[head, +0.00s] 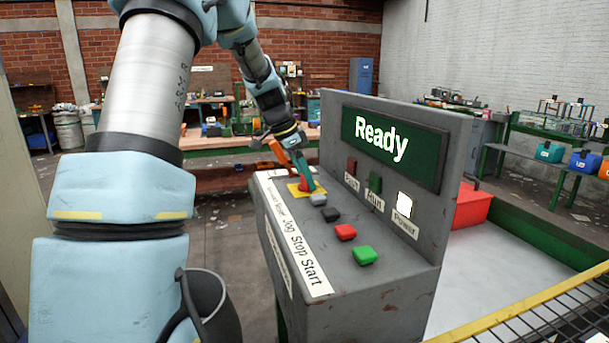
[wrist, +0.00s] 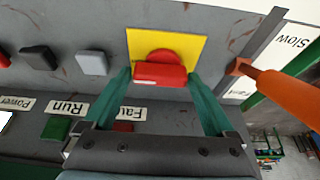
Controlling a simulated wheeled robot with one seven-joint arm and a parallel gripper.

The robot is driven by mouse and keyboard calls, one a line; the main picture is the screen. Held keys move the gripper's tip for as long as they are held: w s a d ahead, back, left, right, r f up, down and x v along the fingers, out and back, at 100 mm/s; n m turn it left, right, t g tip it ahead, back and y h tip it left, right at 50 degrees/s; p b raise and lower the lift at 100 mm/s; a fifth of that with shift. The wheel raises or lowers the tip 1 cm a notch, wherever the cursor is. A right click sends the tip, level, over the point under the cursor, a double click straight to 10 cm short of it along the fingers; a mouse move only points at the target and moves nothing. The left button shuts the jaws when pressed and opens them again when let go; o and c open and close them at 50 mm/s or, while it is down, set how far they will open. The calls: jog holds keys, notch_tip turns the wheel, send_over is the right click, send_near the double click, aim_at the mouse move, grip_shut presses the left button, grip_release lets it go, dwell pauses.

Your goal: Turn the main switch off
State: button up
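The main switch (wrist: 160,73) is a red handle on a round red base, set on a yellow plate (wrist: 194,47). In the wrist view the handle lies crosswise in the picture. My gripper (wrist: 160,76) has its two green fingers on either side of the handle, with what looks like a small gap at each side. In the head view my gripper (head: 302,176) reaches down to the red switch (head: 306,187) at the far end of the grey console, partly hiding it. The display (head: 381,139) reads "Ready" and the Power lamp (head: 405,210) is lit white.
Grey (head: 318,199), black (head: 330,214), red (head: 345,232) and green (head: 364,255) buttons line the console. An orange lever (wrist: 285,90) by the Slow label stands close to my gripper. The Run (head: 375,183) and Fault (head: 351,166) lamps look dark.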

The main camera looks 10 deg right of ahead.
jog(key=c, duration=0.9)
jog(key=shift+c, duration=0.2)
jog(key=shift+n+b, duration=0.45)
jog(key=shift+n, duration=0.05)
jog(key=shift+s+d+f+n+t+b, duration=0.1)
jog(key=shift+n+t+b, duration=0.6)
jog(key=shift+n, duration=0.3)
jog(key=n, duration=0.2)
jog(key=n+t+y, duration=0.1)
jog(key=n, duration=0.1)
jog(key=shift+s+d+r+b, duration=0.1)
jog(key=shift+r+b, duration=0.1)
jog(key=shift+b, duration=0.2)
jog(key=n+y, duration=0.1)
jog(key=n, duration=0.2)
jog(key=n+t+y+p, duration=0.1)
jog(key=n, duration=0.1)
jog(key=shift+d+n, duration=0.2)
jog(key=shift+n, duration=0.2)
jog(key=n+y, duration=0.1)
jog(key=n, duration=0.1)
jog(key=n+p, duration=0.1)
jog(key=n, duration=0.2)
jog(key=shift+t+y+p, duration=0.3)
jog(key=shift+y, duration=0.1)
jog(key=o, duration=1.2)
jog(key=shift+c, duration=0.2)
